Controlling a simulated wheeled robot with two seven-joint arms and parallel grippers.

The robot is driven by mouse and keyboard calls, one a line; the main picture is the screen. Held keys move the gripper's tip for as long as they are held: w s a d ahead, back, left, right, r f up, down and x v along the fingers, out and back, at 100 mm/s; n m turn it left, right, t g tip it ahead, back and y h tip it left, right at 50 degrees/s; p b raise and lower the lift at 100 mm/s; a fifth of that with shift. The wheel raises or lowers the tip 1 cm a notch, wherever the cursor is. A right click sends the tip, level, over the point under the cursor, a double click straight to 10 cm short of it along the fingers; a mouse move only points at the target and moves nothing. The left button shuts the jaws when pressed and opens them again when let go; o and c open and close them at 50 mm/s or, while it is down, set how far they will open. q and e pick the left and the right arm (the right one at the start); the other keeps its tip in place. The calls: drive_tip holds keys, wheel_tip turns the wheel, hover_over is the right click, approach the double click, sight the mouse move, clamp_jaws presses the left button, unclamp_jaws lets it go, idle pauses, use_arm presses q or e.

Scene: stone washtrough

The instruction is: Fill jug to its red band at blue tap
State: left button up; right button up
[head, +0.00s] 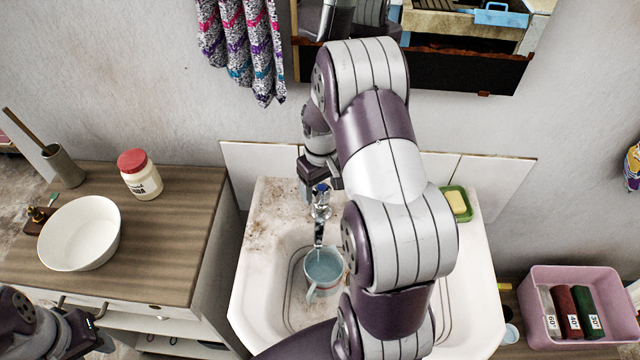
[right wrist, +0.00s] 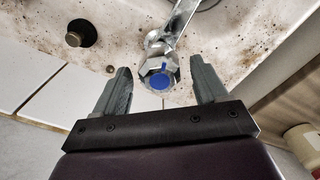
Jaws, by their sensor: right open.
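The tap has a blue-marked knob (head: 321,189) and a chrome spout (head: 319,231) pointing down over the basin. The blue knob also shows in the right wrist view (right wrist: 160,77). My right gripper (head: 318,182) is open at the tap, with its fingers (right wrist: 162,82) apart on either side of the knob and a gap on each side. A pale blue jug (head: 324,268) stands in the basin under the spout, its handle toward the front left. I cannot make out its red band, the water level or a clear stream. My left gripper (head: 88,330) is at the lower left, its fingers unclear.
The stained white washtrough (head: 268,215) surrounds the jug; my right arm hides much of its right side. A green soap dish (head: 457,204) sits at its back right. A wooden counter at left holds a white bowl (head: 78,233) and red-lidded jar (head: 139,174). A pink crate (head: 580,285) stands right.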

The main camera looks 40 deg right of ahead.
sight(321, 186)
drive_tip(key=c, duration=1.1)
drive_tip(key=shift+o, duration=0.2)
drive_tip(key=shift+r+m+p, duration=0.25)
drive_tip(key=shift+m+p, duration=0.65)
drive_tip(key=shift+m, duration=0.2)
drive_tip(key=shift+f+m, duration=0.2)
drive_tip(key=shift+m, duration=0.4)
drive_tip(key=o, duration=1.1)
drive_tip(key=shift+c, duration=0.2)
wheel_tip(321, 186, up, 13)
drive_tip(key=shift+f+b, duration=0.15)
drive_tip(key=shift+b, duration=0.2)
